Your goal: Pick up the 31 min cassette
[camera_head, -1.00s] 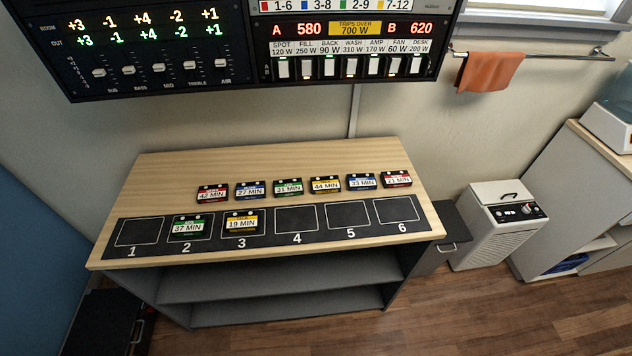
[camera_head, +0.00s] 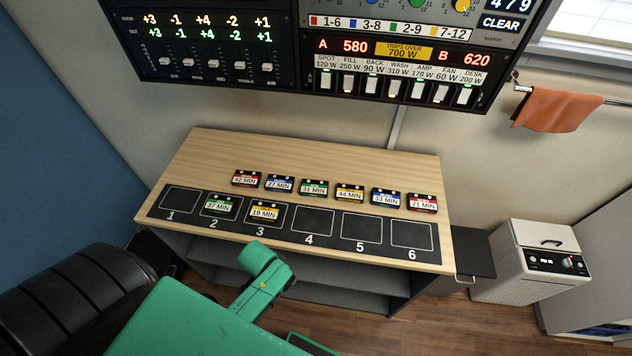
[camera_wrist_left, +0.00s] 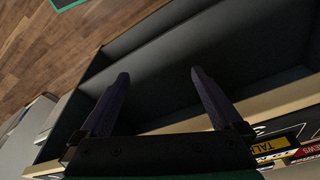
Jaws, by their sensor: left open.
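The 31 min cassette (camera_head: 313,188) has a green label and lies on the wooden top, third from the left in the loose back row. It is clear of my arm. My green left arm (camera_head: 190,315) comes in from the lower left, in front of the shelf unit; its fingertips cannot be made out there. In the left wrist view my left gripper (camera_wrist_left: 158,82) is open and empty, its two dark fingers apart in front of the grey shelves. A yellow-labelled cassette (camera_wrist_left: 265,148) shows at that view's lower right edge. My right gripper is not in view.
The 42 (camera_head: 246,178), 27 (camera_head: 279,184), 44 (camera_head: 349,193), 33 and 21 min cassettes share the back row with small gaps. The 37 min (camera_head: 220,207) and 19 min (camera_head: 264,212) cassettes lie in slots 2 and 3. Slots 1, 4, 5 and 6 are empty.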

